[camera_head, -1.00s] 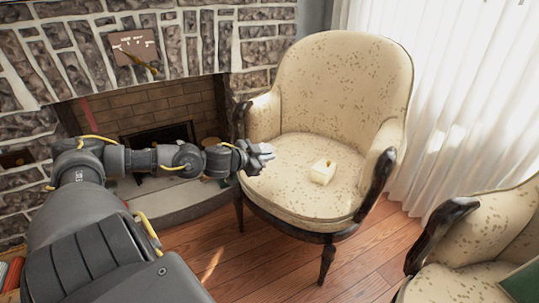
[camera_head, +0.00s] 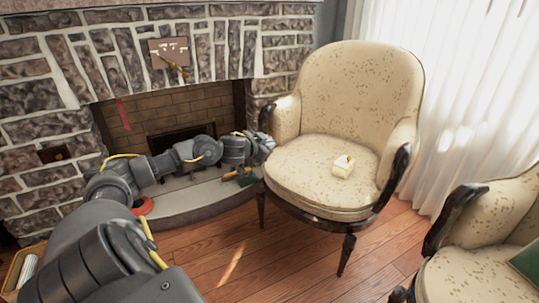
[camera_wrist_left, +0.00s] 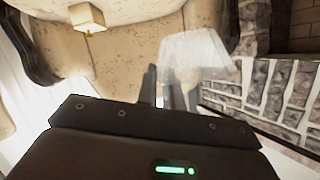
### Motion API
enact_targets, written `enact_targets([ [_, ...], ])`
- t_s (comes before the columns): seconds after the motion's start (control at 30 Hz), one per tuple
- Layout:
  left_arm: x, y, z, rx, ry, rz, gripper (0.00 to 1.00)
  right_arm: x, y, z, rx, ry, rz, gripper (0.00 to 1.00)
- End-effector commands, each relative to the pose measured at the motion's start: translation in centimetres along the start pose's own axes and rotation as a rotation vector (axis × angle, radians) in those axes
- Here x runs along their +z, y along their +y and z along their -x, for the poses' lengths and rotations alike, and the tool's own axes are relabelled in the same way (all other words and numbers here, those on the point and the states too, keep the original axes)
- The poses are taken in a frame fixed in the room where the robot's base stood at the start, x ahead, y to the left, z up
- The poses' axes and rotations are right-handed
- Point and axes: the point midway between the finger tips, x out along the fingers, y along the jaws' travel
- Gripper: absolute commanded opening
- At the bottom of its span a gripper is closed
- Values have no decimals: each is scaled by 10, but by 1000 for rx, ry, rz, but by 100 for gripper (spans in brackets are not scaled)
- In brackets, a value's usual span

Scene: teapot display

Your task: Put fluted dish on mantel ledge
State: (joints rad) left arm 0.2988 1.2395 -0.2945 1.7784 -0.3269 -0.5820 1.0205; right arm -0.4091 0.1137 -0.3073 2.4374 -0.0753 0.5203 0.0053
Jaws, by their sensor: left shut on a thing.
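My left gripper (camera_head: 266,145) is in front of the left arm of the cream armchair in the head view. In the left wrist view its fingers (camera_wrist_left: 164,88) are closed together on a pale, translucent dish (camera_wrist_left: 203,58). The dish sticks out beyond the fingertips, and its fluting is too blurred to make out. In the head view I cannot pick the dish out clearly at the fingertips. A thin grey strip along the top edge of the head view, above the stone fireplace wall, looks like the mantel ledge (camera_head: 110,3); its upper surface is out of sight. My right gripper is not in view.
The cream armchair (camera_head: 352,90) holds a small pale box (camera_head: 343,167) on its seat. A second armchair (camera_head: 465,275) stands at lower right. The stone fireplace (camera_head: 60,95) has a raised hearth (camera_head: 195,203). Wooden floor (camera_head: 270,262) is clear in front.

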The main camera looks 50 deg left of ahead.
Motion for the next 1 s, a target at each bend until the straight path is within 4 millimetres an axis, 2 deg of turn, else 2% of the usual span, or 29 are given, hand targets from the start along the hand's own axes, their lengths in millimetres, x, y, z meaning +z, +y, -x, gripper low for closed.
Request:
enact_targets([
  [0.27, -18, -30, -36, -121, -50, 58, 0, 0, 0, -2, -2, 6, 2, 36],
  [0.43, -26, -39, -71, -230, -103, 106, 0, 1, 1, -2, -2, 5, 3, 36],
  [0.53, -17, -40, -85, -307, -140, 133, 0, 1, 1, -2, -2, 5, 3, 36],
  [0.7, 12, -41, -89, -416, -189, 171, 0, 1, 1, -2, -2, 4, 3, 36],
  [0.87, 42, -38, -80, -501, -225, 204, 0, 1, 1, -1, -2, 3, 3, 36],
  [1.0, 64, -26, -64, -546, -245, 222, 0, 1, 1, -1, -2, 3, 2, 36],
])
